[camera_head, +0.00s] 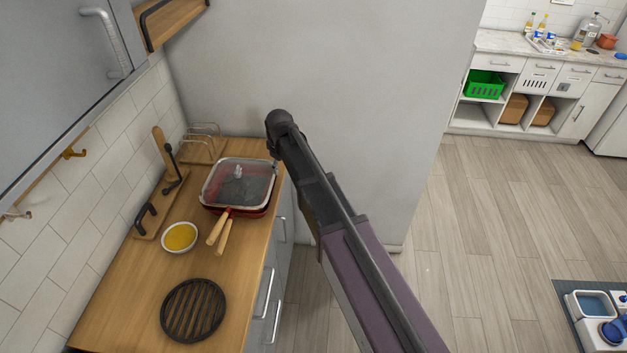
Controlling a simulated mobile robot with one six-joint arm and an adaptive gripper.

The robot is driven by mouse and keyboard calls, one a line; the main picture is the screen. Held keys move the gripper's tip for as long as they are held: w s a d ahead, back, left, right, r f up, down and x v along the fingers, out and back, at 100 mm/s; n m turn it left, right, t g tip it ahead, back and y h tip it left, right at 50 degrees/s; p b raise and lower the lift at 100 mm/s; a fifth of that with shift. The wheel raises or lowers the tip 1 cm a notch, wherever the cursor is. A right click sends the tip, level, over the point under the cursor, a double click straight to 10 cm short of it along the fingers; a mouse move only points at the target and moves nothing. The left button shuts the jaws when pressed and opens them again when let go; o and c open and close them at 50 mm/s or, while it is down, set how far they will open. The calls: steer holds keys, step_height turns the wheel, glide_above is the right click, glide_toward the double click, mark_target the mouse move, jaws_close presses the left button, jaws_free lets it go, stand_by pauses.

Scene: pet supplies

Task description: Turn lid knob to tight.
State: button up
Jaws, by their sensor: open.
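A square red pan with a clear glass lid (240,184) stands on the wooden counter. A small pale lid knob (238,172) sticks up from the middle of the lid. Its exact turn and any marking are too small to read. My gripper (274,156) is at the dark end of my arm, just right of the pan's back right corner. It is open, seen from behind and partly hidden by its own wrist, and apart from the knob.
Two wooden-tipped handles (219,230) point forward from the pan. A bowl of yellow food (180,237), a black round trivet (193,310) and a wire rack (204,145) share the counter (130,300). A blue-lidded container (612,331) sits on a floor mat, lower right.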

steer(key=s+d+f+n+g+b, duration=0.1)
steer(key=d+n, duration=0.1)
steer(key=d, duration=0.3)
steer(key=s+d+f+n+b, duration=0.1)
steer(key=s+d+n, duration=0.1)
steer(key=d, duration=0.3)
steer(key=shift+d+f+g+h, duration=0.2)
steer(key=shift+f+g+h, duration=0.1)
steer(key=shift+f+g, duration=0.1)
steer(key=o, duration=0.5)
steer(key=shift+w+a+r, duration=0.1)
steer(key=shift+w+a, duration=0.05)
steer(key=shift+o, duration=0.6)
steer(key=w+a+r+p, duration=0.2)
steer(key=w+a, duration=0.1)
steer(key=a, duration=0.2)
steer(key=w+a+r+n+p, duration=0.1)
steer(key=w+a+r+p, duration=0.1)
steer(key=a, duration=0.4)
steer(key=shift+w+a, duration=0.3)
steer(key=shift+w, duration=0.35)
step_height(320, 180, up, 4)
steer(key=n+p, duration=0.2)
steer(key=p, duration=0.2)
glide_above(237, 169)
steer(key=shift+a+f, duration=0.1)
steer(key=shift+f, duration=0.1)
steer(key=shift+f+b, duration=0.15)
steer(key=shift+b, duration=0.25)
